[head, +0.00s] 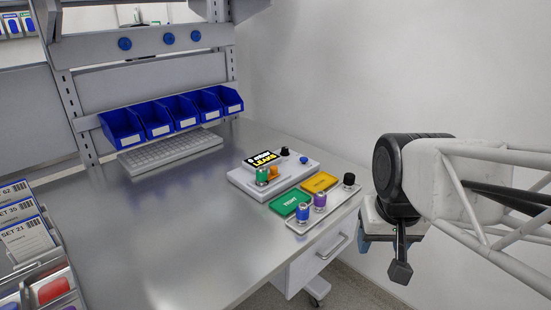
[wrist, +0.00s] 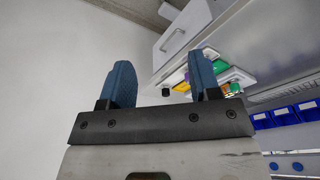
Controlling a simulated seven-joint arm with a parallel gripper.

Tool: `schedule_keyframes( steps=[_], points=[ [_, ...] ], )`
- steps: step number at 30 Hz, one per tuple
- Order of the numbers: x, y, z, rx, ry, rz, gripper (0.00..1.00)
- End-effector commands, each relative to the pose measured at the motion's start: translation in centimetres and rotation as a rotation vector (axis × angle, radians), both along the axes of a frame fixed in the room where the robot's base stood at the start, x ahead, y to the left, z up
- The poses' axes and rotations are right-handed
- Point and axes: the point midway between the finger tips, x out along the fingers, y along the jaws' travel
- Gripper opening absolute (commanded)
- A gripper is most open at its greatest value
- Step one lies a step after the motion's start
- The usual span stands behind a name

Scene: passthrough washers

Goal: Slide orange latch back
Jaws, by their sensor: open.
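A small orange piece (head: 272,172), which looks like the orange latch, sits on a light grey test device (head: 245,183) on the bench. It is beside a green-topped cylinder (head: 262,175) that partly hides it, so its exact position is unclear. The device has a display (head: 263,159) with "LEAKS" on it. My gripper (head: 394,258) is at the right in the head view, beyond the bench edge and well apart from the device. In the wrist view my gripper (wrist: 161,80) is open with nothing between its two blue fingers.
Blue bins (head: 160,119) hang above a keyboard (head: 170,151). A card rack (head: 30,262) stands left. The bench middle is clear.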

Motion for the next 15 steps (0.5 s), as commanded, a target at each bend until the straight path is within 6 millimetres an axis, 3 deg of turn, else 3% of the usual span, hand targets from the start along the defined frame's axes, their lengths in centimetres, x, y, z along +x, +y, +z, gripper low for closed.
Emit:
schedule_keyframes(
  steps=[15],
  points=[
    [12.1, 2.5, 3.0, 0.013, 0.054, -0.057, 0.57]
  ],
)
